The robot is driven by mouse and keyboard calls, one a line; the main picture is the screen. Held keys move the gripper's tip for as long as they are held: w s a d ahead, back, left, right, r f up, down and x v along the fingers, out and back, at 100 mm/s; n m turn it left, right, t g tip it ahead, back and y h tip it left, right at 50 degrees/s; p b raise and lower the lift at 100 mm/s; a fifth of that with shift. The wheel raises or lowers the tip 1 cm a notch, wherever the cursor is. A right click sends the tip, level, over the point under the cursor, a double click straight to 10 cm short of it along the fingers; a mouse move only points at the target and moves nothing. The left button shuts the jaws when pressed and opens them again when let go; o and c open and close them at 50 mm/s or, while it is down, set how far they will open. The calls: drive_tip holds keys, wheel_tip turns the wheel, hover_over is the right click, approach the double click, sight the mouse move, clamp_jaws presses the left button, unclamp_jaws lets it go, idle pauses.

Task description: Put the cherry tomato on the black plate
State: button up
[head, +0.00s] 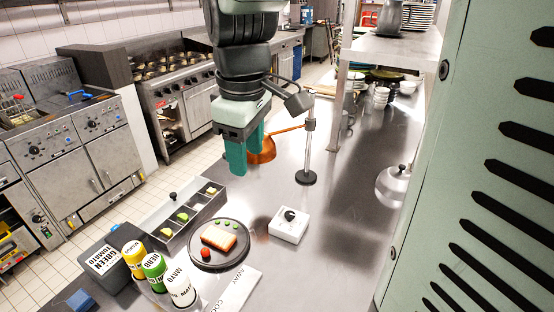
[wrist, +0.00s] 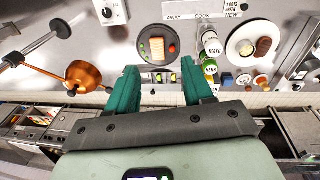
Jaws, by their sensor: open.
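The black plate (head: 222,262) lies on the steel counter in the head view, and it also shows in the wrist view (wrist: 159,31). The red cherry tomato (head: 205,253) rests on this plate near its edge, beside a slice of toast (head: 218,237); the wrist view shows the tomato (wrist: 172,47) too. Several small green pieces (head: 228,223) lie on the plate's other side. My gripper (head: 246,165) hangs well above the counter, over the area behind the plate. Its teal fingers are apart with nothing between them in the wrist view (wrist: 159,75).
A grey divided tray (head: 190,217) stands behind the plate. Labelled bottles (head: 154,267) stand at its left front. A white box with a black knob (head: 289,224) is to the right. A post stand (head: 308,140) and copper pan (head: 264,152) are near my gripper.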

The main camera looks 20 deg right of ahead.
drive_tip(key=s+d+r+m+t, duration=0.1)
drive_tip(key=s+r+m+t, duration=0.1)
drive_tip(key=s+m, duration=0.2)
drive_tip(key=s+d+r+m+t, duration=0.1)
drive_tip(key=s+m, duration=0.4)
drive_tip(key=s, duration=0.5)
wheel_tip(320, 180, up, 2)
drive_tip(key=shift+s+m+t, duration=0.15)
drive_tip(key=shift+m+t, duration=0.15)
drive_tip(key=shift+t, duration=0.2)
drive_tip(key=shift+d, duration=0.15)
